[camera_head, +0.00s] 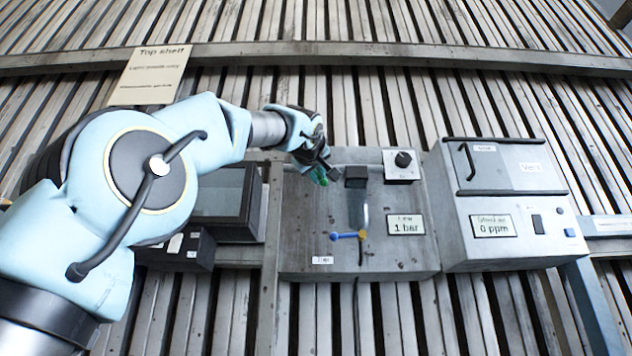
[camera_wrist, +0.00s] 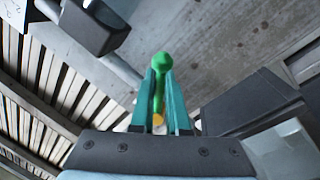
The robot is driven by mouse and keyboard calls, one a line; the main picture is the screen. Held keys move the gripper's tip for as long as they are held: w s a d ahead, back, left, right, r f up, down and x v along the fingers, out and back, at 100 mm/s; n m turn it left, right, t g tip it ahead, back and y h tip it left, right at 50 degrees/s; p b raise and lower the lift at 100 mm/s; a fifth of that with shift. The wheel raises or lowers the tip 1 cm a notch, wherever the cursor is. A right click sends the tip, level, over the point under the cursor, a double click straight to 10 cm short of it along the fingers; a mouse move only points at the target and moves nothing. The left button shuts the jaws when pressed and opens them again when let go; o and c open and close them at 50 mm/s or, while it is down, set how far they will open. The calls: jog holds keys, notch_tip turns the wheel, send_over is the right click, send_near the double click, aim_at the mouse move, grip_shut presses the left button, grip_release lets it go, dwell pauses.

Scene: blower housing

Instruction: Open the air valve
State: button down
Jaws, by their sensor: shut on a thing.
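My gripper (camera_head: 320,172) is at the upper left of the grey panel (camera_head: 305,228) in the head view. In the wrist view its two teal fingers (camera_wrist: 161,78) are shut on a green lever (camera_wrist: 161,62) with a rounded end. A yellow-orange part shows at the lever's lower end between the fingers. In the head view the green lever (camera_head: 322,177) is mostly hidden by my gripper. Which lever is the air valve, I cannot read from the labels.
A display (camera_head: 405,225) reads 1 bar. A black knob (camera_head: 403,159) sits above it. A grey box (camera_head: 495,185) with a handle and a 0 ppm display (camera_head: 493,227) stands at right. A dark screen (camera_head: 217,190) is at left, behind my arm.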

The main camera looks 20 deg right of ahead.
jog(key=shift+r+n, duration=0.1)
jog(key=shift+n, duration=0.2)
jog(key=c, duration=0.9)
grip_release()
jog(key=shift+b+v, duration=2.5)
jog(key=shift+v, duration=2.9)
